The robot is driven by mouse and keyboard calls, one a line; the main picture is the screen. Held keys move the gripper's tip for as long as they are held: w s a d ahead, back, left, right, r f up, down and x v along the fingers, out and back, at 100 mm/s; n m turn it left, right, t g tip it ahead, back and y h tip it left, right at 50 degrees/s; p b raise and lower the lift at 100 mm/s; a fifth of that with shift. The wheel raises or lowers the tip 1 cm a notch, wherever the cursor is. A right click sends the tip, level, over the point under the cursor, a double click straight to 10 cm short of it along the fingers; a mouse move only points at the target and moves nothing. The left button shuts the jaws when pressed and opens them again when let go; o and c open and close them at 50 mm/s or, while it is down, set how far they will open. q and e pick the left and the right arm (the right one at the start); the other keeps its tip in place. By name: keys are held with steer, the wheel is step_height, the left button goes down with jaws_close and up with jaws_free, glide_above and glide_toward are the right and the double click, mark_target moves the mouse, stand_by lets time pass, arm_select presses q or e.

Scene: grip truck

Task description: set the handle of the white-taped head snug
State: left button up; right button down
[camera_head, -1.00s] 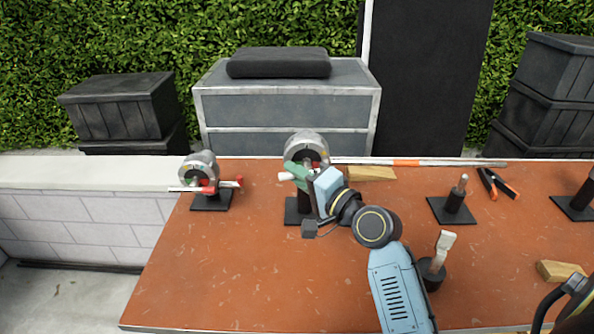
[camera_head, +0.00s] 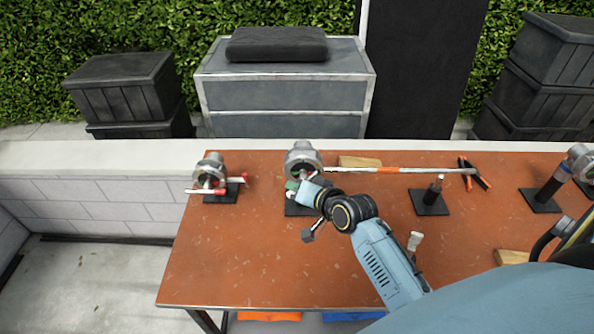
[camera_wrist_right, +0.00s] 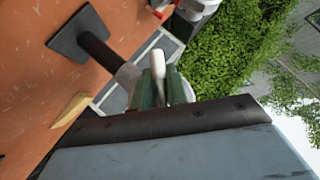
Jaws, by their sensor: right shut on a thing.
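The middle grip head (camera_head: 303,158), a silver round clamp on a short post with a black base, stands near the back edge of the bench. My right gripper (camera_head: 293,186) is at its near side, with green fingers. In the right wrist view the gripper (camera_wrist_right: 160,88) is shut on a pale handle (camera_wrist_right: 157,65), whose rounded end sticks out between the fingers. The black post (camera_wrist_right: 100,50) and base show behind. The gripper hides part of the head, and I cannot make out its tape. My left gripper is not in view.
Another silver head (camera_head: 209,170) with red-ended handles stands at left. A small post (camera_head: 433,192), orange-handled pliers (camera_head: 475,175) and a further head (camera_head: 575,165) are to the right. The front-left bench (camera_head: 230,250) is clear.

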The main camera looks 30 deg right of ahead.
steer(key=shift+w+d+r+n+g+h+p, duration=0.15)
steer(key=shift+r+n+g+h+p, duration=0.35)
steer(key=shift+p, duration=0.4)
steer(key=shift+h, duration=0.3)
steer(key=shift+d+f+n+g+h+p, duration=0.15)
steer(key=shift+f+n+g+h+p, duration=0.15)
steer(key=shift+n+g+h, duration=0.2)
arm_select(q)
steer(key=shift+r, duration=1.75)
arm_select(e)
steer(key=shift+s+d+n+g+h, duration=0.25)
steer(key=shift+n+g+h, duration=0.35)
steer(key=shift+g+h, duration=0.15)
steer(key=c, duration=1.5)
jaws_free()
steer(key=shift+c, duration=0.2)
steer(key=shift+o, duration=0.5)
steer(key=shift+s+a+f, duration=0.1)
steer(key=shift+f, duration=0.15)
